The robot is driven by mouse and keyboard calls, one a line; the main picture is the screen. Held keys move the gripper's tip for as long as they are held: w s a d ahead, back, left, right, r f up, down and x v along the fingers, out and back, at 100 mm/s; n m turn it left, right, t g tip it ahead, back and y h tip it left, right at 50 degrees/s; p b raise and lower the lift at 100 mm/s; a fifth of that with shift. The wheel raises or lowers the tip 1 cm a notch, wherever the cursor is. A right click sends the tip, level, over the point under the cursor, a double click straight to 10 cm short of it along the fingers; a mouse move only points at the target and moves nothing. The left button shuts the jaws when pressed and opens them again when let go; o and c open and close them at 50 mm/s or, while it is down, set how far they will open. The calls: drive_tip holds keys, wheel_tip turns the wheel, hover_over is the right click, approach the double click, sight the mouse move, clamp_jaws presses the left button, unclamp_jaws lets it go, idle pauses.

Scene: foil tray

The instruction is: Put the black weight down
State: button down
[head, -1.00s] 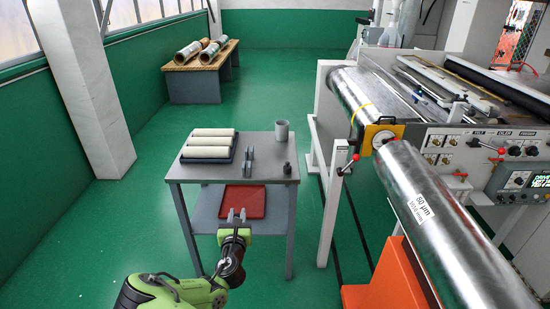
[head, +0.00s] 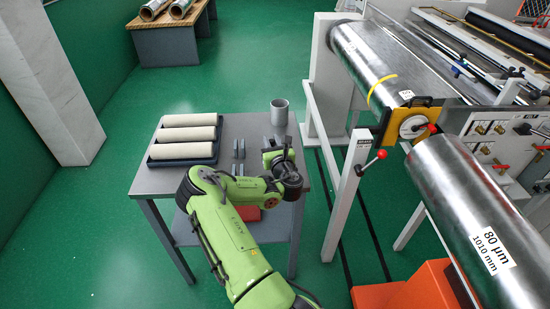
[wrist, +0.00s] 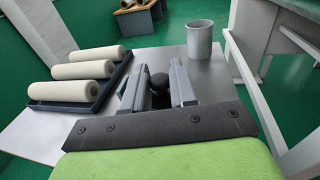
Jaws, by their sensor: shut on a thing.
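The black weight (wrist: 158,82) shows in the wrist view as a dark rounded knob between the two grey fingers of my gripper (wrist: 160,92). My gripper is shut on it. I cannot tell whether the weight's base touches the tabletop.
A dark tray (head: 152,152) with white rollers (head: 188,134) stands on the table's left. The machine's white frame (head: 340,205) is to the right.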

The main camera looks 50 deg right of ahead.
drive_tip(key=f+b, duration=0.2)
drive_tip(key=f, duration=0.2)
drive_tip(key=f+b, duration=0.2)
drive_tip(key=f, duration=0.3)
drive_tip(key=shift+s+a+f+b, duration=0.15)
drive_tip(key=shift+s+f+b, duration=0.05)
drive_tip(key=shift+b, duration=0.1)
drive_tip(key=shift+f, duration=0.15)
drive_tip(key=c, duration=0.9)
unclamp_jaws()
